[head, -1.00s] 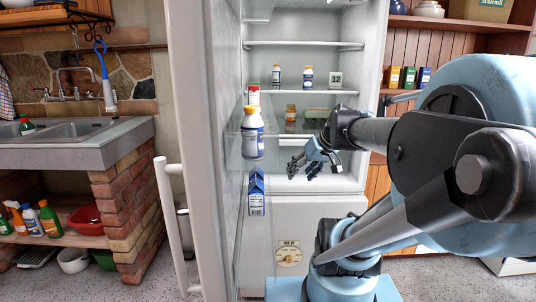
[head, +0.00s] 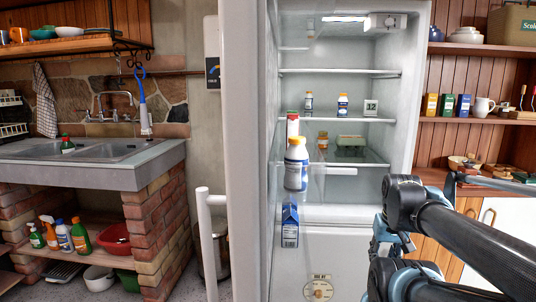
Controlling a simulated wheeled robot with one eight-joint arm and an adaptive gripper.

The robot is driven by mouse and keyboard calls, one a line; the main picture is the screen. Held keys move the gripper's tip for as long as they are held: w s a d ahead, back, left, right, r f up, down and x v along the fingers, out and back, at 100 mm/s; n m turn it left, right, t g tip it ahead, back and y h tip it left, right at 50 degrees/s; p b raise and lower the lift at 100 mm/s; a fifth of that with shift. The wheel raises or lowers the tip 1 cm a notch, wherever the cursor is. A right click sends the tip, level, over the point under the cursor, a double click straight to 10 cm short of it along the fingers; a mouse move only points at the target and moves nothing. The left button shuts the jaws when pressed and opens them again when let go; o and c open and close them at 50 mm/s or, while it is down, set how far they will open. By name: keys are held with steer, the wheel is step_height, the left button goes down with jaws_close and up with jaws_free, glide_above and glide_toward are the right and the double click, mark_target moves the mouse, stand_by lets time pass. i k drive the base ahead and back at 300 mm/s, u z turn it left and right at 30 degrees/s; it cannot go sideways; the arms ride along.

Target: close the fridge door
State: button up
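The fridge door (head: 240,150) stands open on the left, seen almost edge-on and swung toward me. Its white bar handle (head: 206,240) is on the outer, left side. Door shelves hold a white bottle with a blue label (head: 296,165) and a blue carton (head: 290,226). The fridge interior (head: 340,95) is exposed to the right of the door. My gripper (head: 388,242) is at lower right, in front of the cabinet's right side and apart from the door. My arm's black links partly hide it, and its fingers cannot be made out.
Inside the fridge, shelves hold small bottles (head: 343,104) and an egg carton (head: 350,146). A sink counter on brick (head: 150,168) stands to the left, with a pot (head: 215,255) behind the handle. A wooden shelf unit (head: 455,75) stands at right.

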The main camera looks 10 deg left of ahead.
mark_target(250, 45)
steer(key=z, duration=0.75)
steer(key=k, duration=2.4)
steer(key=u, duration=0.95)
steer(key=i, duration=1)
